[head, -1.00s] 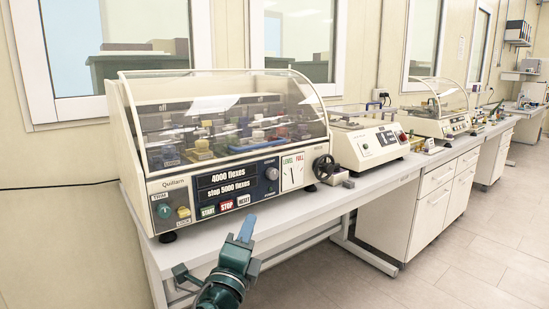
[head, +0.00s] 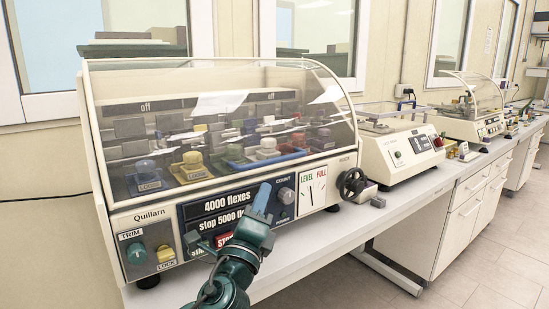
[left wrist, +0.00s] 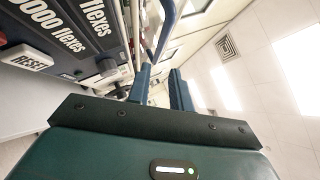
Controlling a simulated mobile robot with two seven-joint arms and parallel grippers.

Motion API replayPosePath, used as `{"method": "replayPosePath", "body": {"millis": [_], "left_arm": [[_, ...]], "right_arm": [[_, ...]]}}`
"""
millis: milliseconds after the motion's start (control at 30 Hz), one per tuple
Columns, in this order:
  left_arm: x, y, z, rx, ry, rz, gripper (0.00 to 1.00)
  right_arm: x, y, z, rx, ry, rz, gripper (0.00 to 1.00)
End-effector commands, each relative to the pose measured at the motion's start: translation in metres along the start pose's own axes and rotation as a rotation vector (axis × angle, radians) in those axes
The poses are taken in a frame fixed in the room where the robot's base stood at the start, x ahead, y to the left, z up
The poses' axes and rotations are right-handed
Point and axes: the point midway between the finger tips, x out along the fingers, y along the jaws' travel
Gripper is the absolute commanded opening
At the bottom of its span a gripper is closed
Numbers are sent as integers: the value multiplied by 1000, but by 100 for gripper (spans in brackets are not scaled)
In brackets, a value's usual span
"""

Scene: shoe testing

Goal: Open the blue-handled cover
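The flat, clear-looking cover (head: 385,112) on that second machine appears down. A curved blue bar also shows beyond my fingers in the left wrist view; I cannot tell whether it is the same handle. My left gripper (head: 262,200) is in front of the Quillarn panel, well left of the second machine. Its two blue fingers (left wrist: 160,90) are apart with nothing between them. My right gripper is out of view.
The Quillarn machine (head: 120,190) has a clear curved hood (head: 225,95) and a black handwheel (head: 352,184) at its right end. A third machine (head: 470,125) stands farther along the bench (head: 400,205). Open floor (head: 480,270) lies at the right.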

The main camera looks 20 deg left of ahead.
Motion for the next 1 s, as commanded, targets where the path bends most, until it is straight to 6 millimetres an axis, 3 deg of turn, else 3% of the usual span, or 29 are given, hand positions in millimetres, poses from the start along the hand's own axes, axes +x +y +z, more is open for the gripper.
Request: {"method": "replayPosePath", "body": {"millis": [300,500,700,1000], "left_arm": [[68,-3,2,-1,-2,-1,22],[100,-1,0,-2,0,0,22],[114,0,0,-2,0,0,22],[115,0,0,-2,1,0,21]], "right_arm": [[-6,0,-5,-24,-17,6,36],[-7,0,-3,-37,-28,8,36],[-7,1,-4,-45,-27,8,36],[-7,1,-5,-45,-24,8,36]]}}
